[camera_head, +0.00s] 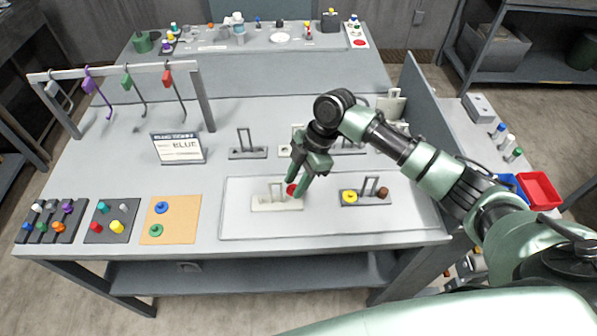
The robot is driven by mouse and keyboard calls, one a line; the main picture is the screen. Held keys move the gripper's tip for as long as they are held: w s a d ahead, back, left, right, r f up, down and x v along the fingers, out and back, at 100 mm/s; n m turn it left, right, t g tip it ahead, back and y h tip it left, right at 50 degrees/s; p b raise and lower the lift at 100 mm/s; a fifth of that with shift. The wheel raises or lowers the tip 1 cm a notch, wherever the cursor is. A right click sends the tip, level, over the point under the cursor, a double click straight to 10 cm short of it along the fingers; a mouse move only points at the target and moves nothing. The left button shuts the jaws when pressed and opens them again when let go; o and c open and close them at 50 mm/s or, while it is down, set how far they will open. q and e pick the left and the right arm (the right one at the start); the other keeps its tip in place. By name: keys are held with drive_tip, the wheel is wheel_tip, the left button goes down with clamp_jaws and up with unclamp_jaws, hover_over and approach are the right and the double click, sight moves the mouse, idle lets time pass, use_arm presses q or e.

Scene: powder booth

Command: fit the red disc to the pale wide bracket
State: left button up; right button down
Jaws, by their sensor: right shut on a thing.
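The red disc (291,190) is between the fingertips of my right gripper (297,187), which is shut on it. The gripper's fingers hide part of the disc. The pale wide bracket (276,204) stands on the light mat, with an upright loop on its base. The disc is at the right end of this bracket, close above or touching its base; I cannot tell which. My left gripper is not in view.
A grey bracket (365,197) with a yellow disc (349,196) and a brown piece (383,192) stands to the right on the mat (330,225). More brackets stand behind. The mat's front is clear.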

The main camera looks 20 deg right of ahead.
drive_tip(key=shift+f, duration=0.2)
wheel_tip(320, 180, down, 4)
drive_tip(key=b, duration=0.3)
drive_tip(key=shift+r+b, duration=0.15)
drive_tip(key=shift+b, duration=0.25)
drive_tip(key=shift+r, duration=0.1)
drive_tip(key=shift+f, duration=0.35)
drive_tip(key=c, duration=0.9)
unclamp_jaws()
drive_tip(key=shift+r, duration=0.1)
